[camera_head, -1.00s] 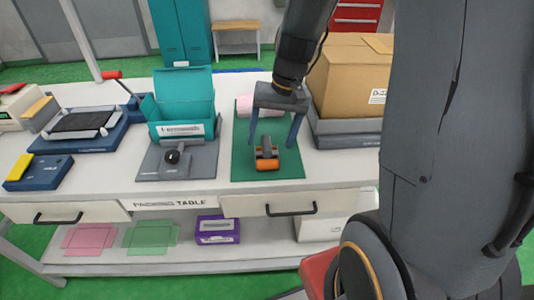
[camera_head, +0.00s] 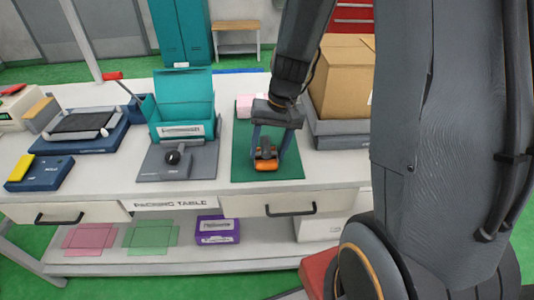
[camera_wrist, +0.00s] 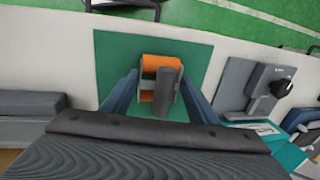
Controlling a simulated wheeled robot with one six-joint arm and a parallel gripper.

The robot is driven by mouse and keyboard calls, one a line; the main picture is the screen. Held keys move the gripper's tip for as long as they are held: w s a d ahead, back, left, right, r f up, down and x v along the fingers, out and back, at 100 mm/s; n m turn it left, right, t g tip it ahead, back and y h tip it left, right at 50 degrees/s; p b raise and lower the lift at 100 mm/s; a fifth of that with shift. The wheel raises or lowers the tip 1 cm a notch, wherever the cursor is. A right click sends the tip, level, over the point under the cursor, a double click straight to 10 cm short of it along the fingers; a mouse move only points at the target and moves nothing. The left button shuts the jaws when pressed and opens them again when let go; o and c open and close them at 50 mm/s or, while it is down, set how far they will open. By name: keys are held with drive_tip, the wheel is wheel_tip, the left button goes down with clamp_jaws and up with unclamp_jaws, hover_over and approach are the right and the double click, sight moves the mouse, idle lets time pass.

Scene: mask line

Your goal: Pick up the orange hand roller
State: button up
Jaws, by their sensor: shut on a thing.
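The orange hand roller (camera_head: 267,165) rests on the green mat (camera_head: 240,170) on the packing table. It has an orange drum and a dark grey handle. In the wrist view the roller (camera_wrist: 160,64) lies between my two blue fingers, its handle pointing toward my palm. My gripper (camera_head: 269,154) reaches down from above and is shut on the roller, one finger at each side. The gripper also shows in the wrist view (camera_wrist: 160,82). The exact contact points are partly hidden.
A grey plate with a black knob (camera_head: 178,160) and an open teal box (camera_head: 182,112) stand to the left. A pink item (camera_head: 243,105) lies behind the gripper. A cardboard box (camera_head: 338,85) on a grey base stands to the right.

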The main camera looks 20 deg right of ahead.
sight(269, 146)
wheel_tip(269, 146, up, 10)
drive_tip(key=shift+r+b, duration=0.1)
drive_tip(key=shift+b, duration=0.2)
idle(0.3)
drive_tip(key=o, duration=0.6)
drive_tip(key=c, duration=0.4)
drive_tip(key=shift+d, duration=0.1)
